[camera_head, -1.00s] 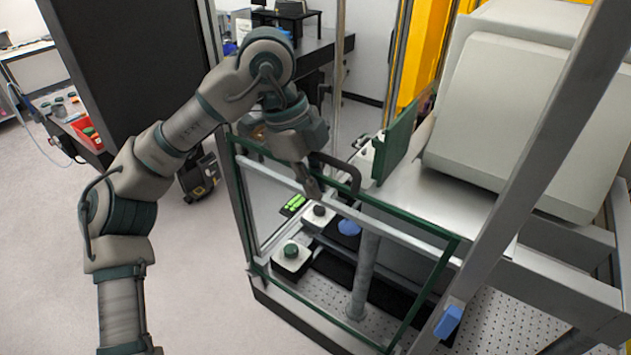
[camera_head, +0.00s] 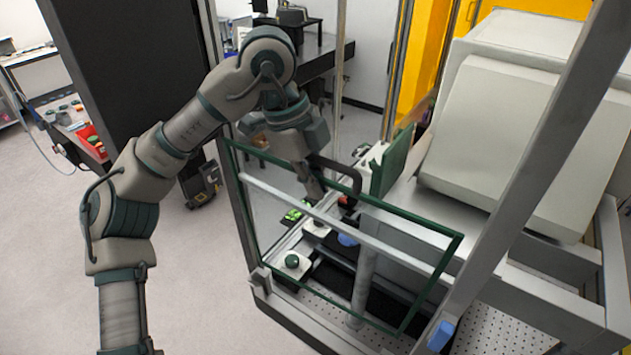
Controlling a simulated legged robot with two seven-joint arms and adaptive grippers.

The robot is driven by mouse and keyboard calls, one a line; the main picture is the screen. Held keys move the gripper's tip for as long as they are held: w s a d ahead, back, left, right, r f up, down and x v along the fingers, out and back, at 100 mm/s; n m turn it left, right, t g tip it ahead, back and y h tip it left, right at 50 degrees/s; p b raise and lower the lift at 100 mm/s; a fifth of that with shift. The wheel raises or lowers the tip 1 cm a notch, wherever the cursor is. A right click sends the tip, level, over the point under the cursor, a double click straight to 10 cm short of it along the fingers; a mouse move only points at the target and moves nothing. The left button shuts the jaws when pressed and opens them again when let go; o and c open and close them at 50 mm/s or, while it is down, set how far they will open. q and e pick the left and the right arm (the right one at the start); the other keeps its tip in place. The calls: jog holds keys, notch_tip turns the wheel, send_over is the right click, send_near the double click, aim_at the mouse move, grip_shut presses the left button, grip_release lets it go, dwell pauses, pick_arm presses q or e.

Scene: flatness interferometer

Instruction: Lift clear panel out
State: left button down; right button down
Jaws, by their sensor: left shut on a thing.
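The clear panel (camera_head: 352,262) is a see-through sheet with a dark green frame. It stands tilted at the front of the instrument frame, and its lower edge shows above the frame's base. A black handle (camera_head: 345,171) shows at its top edge. My left gripper (camera_head: 313,190) comes in from the left and is shut at the handle; the arm partly hides the contact. My right gripper is not in view.
Behind the panel are a perforated base plate (camera_head: 490,335), a round post (camera_head: 362,285) and a small box with a green knob (camera_head: 292,262). A diagonal metal post with a blue clip (camera_head: 440,335) stands at the right. A large grey housing (camera_head: 515,140) is behind.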

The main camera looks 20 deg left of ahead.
pick_arm(q)
jog(key=shift+r, duration=0.2)
jog(key=s+a+r+b, duration=0.2)
jog(key=s+a+b, duration=0.1)
jog(key=s, duration=0.8)
jog(key=shift+s+a, duration=0.2)
jog(key=shift+a, duration=0.4)
dwell(0.9)
dwell(0.4)
